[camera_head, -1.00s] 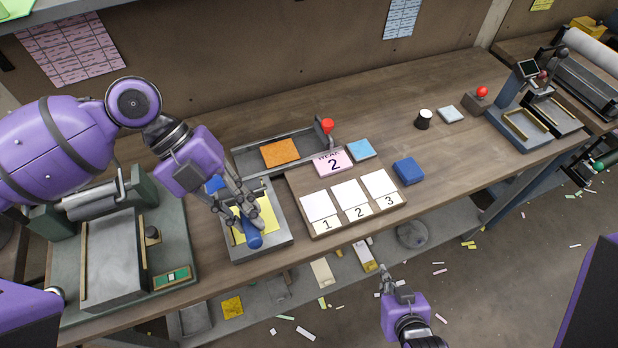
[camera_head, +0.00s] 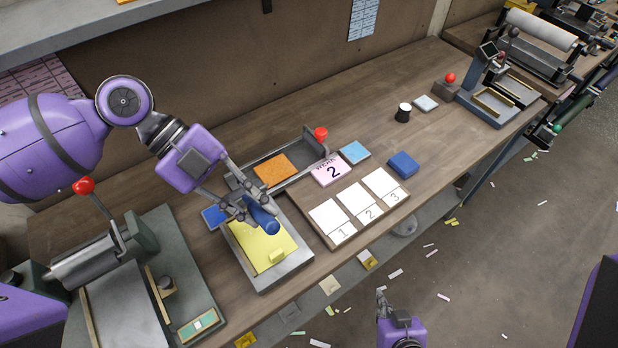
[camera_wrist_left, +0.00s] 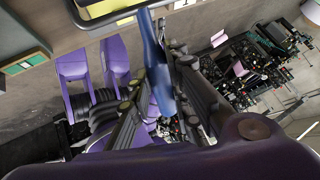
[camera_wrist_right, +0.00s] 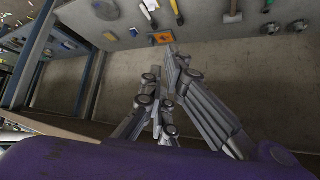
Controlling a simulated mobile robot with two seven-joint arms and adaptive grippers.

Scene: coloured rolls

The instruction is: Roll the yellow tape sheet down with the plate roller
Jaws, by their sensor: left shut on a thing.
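My left gripper (camera_head: 245,207) is shut on the blue handle (camera_head: 263,217) of the roller, over the back end of the sheet. The handle also shows between its fingers in the left wrist view (camera_wrist_left: 158,75). The roller's working end is hidden, and I cannot tell whether it touches the sheet. My right gripper (camera_head: 383,303) is shut and empty, away from the bench front; it shows in the right wrist view (camera_wrist_right: 165,85).
A grey press (camera_head: 115,250) with a red-knobbed lever stands left of the plate. A board of numbered cards (camera_head: 345,227) lies close to its right.

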